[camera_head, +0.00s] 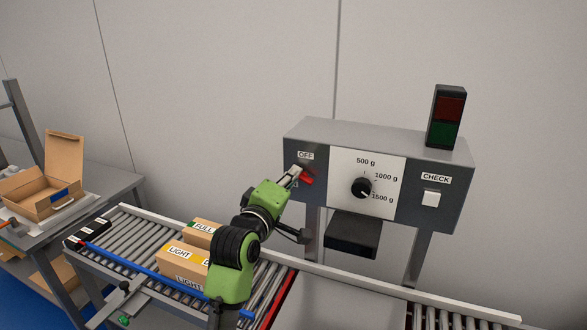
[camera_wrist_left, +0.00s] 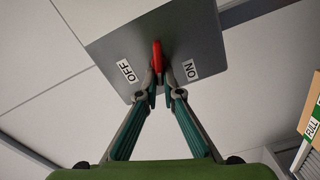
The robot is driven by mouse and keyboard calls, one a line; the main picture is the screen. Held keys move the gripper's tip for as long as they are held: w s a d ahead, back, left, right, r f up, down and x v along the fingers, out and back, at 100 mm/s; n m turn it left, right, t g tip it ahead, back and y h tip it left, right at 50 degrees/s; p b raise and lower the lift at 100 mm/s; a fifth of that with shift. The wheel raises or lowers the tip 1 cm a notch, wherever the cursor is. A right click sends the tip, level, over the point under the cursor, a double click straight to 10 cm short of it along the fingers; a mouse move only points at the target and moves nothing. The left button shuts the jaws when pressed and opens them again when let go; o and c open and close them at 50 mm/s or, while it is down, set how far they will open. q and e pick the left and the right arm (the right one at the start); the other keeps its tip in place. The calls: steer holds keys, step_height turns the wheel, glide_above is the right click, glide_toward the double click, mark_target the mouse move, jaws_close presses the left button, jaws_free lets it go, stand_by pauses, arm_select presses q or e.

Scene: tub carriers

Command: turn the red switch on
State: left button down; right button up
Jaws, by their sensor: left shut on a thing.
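The red switch (camera_head: 307,179) is on the left part of the grey control box (camera_head: 378,142), under an OFF label (camera_head: 306,155). In the left wrist view the red switch (camera_wrist_left: 157,56) stands between the OFF label (camera_wrist_left: 126,71) and the ON label (camera_wrist_left: 190,69). My left gripper (camera_head: 296,174) reaches up to it from below left. In the wrist view the fingertips of my left gripper (camera_wrist_left: 158,84) are shut on the lower part of the switch, one on each side. In the head view the gripper partly hides the switch and the ON label. My right gripper is out of view.
A dial (camera_head: 361,188), a CHECK button (camera_head: 431,198) and an unlit red-green lamp (camera_head: 447,118) are right of the switch. Cardboard boxes (camera_head: 182,262) sit on the roller conveyor (camera_head: 135,250) below my left arm. An open carton (camera_head: 45,190) stands at far left.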

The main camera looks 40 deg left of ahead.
arm_select(q)
steer(key=shift+a+f+n+p, duration=0.1)
steer(key=shift+f+n+p, duration=0.05)
steer(key=shift+n+p, duration=0.65)
steer(key=shift+f+n+p, duration=0.15)
steer(key=shift+n+p, duration=0.3)
steer(key=shift+n, duration=0.65)
steer(key=shift+f, duration=0.1)
steer(key=c, duration=2.2)
jaws_free()
steer(key=shift+s, duration=0.1)
steer(key=v, duration=0.7)
steer(key=shift+s, duration=0.2)
